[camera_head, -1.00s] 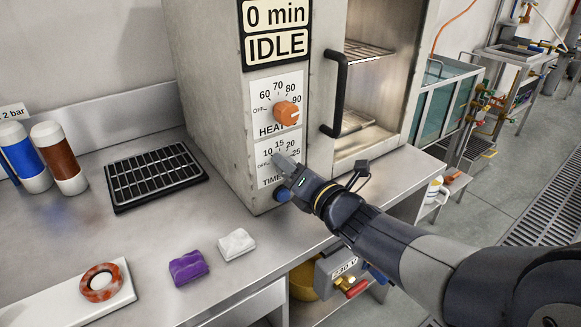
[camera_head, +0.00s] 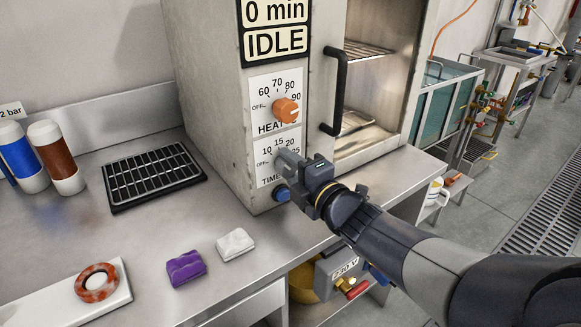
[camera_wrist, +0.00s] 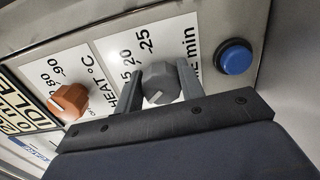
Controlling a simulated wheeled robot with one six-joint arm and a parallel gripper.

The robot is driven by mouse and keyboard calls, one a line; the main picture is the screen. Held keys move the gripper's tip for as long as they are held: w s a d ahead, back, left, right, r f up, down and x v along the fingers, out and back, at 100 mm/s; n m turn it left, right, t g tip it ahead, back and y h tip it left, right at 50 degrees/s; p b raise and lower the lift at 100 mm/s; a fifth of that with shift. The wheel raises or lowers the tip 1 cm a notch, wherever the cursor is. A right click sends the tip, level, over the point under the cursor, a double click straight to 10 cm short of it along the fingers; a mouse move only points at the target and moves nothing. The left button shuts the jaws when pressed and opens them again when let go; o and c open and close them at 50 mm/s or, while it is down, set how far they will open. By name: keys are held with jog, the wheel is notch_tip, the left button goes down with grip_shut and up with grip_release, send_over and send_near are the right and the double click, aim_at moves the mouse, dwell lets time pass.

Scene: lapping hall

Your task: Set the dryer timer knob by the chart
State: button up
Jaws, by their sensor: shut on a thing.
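The dryer (camera_head: 215,110) stands on the steel bench, its display reading 0 min and IDLE. The grey timer knob (camera_wrist: 158,84) sits between the two fingers of my gripper (camera_wrist: 158,88) in the wrist view, and my gripper is shut on it. In the head view my gripper (camera_head: 285,162) covers most of the timer dial, whose printed marks (camera_head: 284,146) show around it. The knob's setting is hard to read. A blue button (camera_head: 281,193) is below the timer.
The dryer door with its black handle (camera_head: 340,95) stands open to the right. A black rack (camera_head: 153,176), purple cloth (camera_head: 186,268), white cloth (camera_head: 235,244) and ring on a white board (camera_head: 97,283) lie on the bench. Two bottles (camera_head: 56,158) stand at left.

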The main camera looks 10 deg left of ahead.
jog(key=m, duration=0.3)
jog(key=shift+m, duration=0.4)
jog(key=m+p, duration=0.1)
jog(key=m, duration=0.2)
jog(key=shift+f+m, duration=0.1)
jog(key=shift+m, duration=0.2)
jog(key=m+p, duration=0.1)
jog(key=m, duration=0.3)
jog(key=shift+s+a+p, duration=0.1)
jog(key=shift+p, duration=0.2)
jog(key=shift+f+m+p, duration=0.15)
jog(key=shift+m+p, duration=0.35)
jog(key=shift+m, duration=1.4)
jog(key=o, duration=1)
jog(key=shift+s, duration=0.1)
